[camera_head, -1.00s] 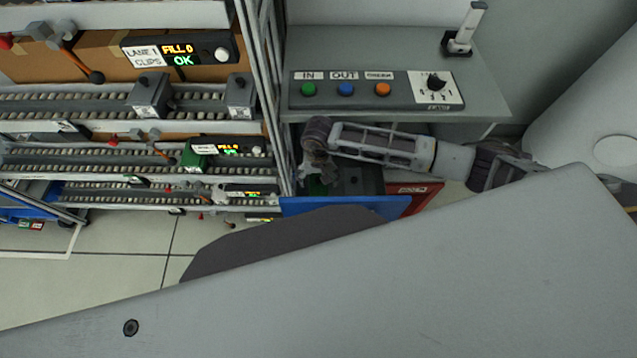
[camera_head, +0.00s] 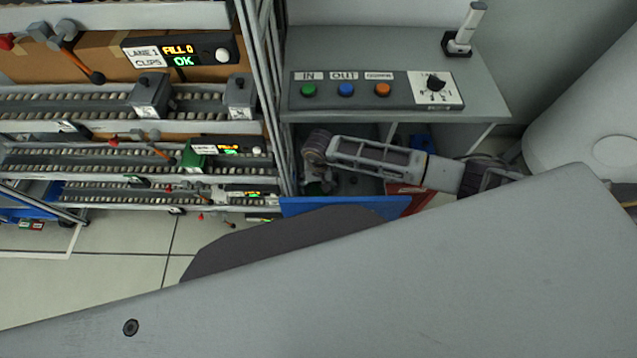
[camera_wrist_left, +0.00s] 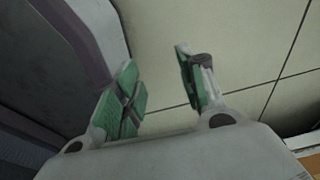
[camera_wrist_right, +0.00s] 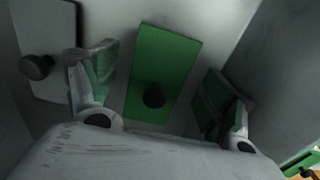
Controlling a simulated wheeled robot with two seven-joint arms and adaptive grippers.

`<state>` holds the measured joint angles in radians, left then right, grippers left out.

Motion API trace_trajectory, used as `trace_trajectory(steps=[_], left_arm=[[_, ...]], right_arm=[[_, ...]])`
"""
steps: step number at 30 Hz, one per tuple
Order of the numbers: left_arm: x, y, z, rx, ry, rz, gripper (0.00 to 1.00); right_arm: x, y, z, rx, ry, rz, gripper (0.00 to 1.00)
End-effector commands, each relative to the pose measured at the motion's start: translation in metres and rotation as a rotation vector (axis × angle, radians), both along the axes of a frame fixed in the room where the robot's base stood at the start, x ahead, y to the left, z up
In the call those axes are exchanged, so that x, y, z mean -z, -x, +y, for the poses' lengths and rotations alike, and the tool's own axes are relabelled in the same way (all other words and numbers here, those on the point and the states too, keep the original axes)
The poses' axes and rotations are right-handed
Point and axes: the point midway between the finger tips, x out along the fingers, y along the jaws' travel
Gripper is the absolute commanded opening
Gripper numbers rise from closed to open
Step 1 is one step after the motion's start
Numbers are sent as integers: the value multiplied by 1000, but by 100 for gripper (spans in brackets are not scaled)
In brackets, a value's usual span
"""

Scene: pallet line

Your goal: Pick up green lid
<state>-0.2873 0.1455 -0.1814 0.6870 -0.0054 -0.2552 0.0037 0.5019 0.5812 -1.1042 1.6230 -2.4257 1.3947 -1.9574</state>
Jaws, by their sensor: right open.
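The green lid (camera_wrist_right: 165,55) is a flat green rectangle with a dark round knob, seen in the right wrist view. My right gripper (camera_wrist_right: 158,80) is open, with one finger on each side of the lid in that view. The knob sits between the fingers, and no grip on it shows. In the head view my right gripper (camera_head: 318,186) is low under the button panel, inside the dark space behind a blue panel; the lid is not clear there. My left gripper (camera_wrist_left: 157,68) is open and empty above the floor in the left wrist view.
A pale lid (camera_wrist_right: 45,60) with a dark knob lies left of the green one. The button panel (camera_head: 400,60) overhangs my right arm. A blue panel (camera_head: 330,206) and a red bin (camera_head: 405,200) are close by. Roller lanes (camera_head: 100,105) stand at left.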

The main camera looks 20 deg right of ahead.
Motion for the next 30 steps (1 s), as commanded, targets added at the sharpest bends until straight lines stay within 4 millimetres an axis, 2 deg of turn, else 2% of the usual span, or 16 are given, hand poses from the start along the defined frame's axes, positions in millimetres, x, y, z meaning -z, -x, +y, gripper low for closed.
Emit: trace_trajectory(steps=[15,24,30], left_arm=[[-2,-10,1,1,-1,-13,40],[-1,-6,2,1,-1,-8,40],[0,3,2,1,-1,1,40]], right_arm=[[2,0,0,0,0,0,83],[2,0,0,0,0,0,44],[2,0,0,1,0,0,43]])
